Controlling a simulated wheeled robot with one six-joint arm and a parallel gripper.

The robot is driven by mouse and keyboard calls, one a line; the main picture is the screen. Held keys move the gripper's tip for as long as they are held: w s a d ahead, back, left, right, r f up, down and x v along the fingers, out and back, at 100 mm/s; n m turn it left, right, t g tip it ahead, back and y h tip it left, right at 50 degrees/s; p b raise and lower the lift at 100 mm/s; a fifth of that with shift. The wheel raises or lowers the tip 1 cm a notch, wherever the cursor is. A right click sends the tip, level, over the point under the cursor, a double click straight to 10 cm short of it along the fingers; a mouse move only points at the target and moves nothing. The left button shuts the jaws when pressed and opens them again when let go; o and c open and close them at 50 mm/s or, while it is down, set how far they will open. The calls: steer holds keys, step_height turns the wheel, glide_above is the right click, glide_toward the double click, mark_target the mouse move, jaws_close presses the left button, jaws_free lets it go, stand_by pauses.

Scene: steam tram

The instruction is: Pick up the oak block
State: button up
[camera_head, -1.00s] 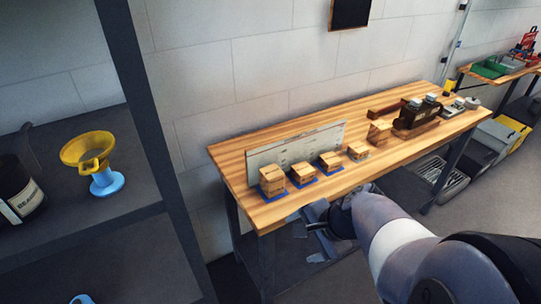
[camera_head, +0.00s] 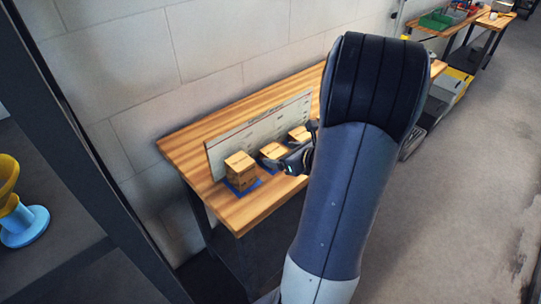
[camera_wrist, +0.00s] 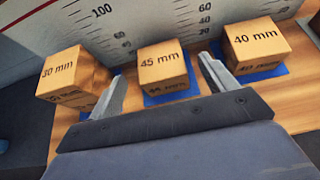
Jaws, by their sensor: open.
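Several light wooden blocks stand in a row on the table. In the wrist view I see a block marked 30 mm (camera_wrist: 68,77), a block marked 45 mm (camera_wrist: 162,66) and a block marked 40 mm (camera_wrist: 255,44). None is labelled oak, so I cannot tell which is the oak block. My gripper (camera_wrist: 163,72) is open, with one finger on each side of the 45 mm block in the picture; contact is not visible. In the head view my gripper (camera_head: 292,160) is by the row, partly covering the blocks right of the leftmost block (camera_head: 240,170).
A pale board with a printed scale (camera_head: 248,133) stands close behind the blocks on the wooden table (camera_head: 190,150). A blue pad (camera_wrist: 168,94) lies under the 45 mm block. My arm hides the table's right part. A dark shelf post (camera_head: 75,140) stands at left.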

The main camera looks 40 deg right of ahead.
mark_target(275, 152)
steer(key=shift+x, duration=3.4)
steer(key=shift+r, duration=0.1)
steer(key=shift+c, duration=0.3)
steer(key=c, duration=1)
steer(key=shift+c, duration=0.2)
